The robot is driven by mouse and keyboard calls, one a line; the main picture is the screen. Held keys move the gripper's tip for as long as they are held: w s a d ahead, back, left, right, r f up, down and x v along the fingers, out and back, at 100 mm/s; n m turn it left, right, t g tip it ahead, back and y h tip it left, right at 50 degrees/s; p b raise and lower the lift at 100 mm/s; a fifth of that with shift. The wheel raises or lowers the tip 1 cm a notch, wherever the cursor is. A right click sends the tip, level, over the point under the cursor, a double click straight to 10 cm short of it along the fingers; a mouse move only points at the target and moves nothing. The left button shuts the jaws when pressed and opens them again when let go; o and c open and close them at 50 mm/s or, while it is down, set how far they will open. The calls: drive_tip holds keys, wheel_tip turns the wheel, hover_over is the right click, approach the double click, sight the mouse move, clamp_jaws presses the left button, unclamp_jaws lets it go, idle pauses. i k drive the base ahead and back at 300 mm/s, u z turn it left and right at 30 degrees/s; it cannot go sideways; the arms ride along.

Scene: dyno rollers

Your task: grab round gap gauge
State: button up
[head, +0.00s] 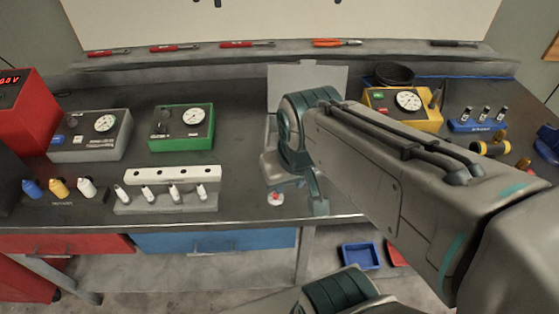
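A small round white item with red on it (275,198) lies on the dark bench near its front edge. It may be the round gap gauge, but it is too small to tell. My gripper (318,200) points down over the bench, just right of this item and apart from it in the picture. One grey finger shows clearly. The other finger is not clear, so I cannot tell how far the jaws are open or whether anything is between them.
A white rack (173,175) and several white-topped plugs stand left of my gripper. Green (182,128), grey (90,135) and yellow (403,110) dial boxes stand further back. A grey open case (307,80) is partly hidden behind my arm.

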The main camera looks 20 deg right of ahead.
sight(274, 199)
drive_tip(key=z, duration=2.8)
drive_tip(key=k, duration=0.35)
drive_tip(key=u, duration=1.2)
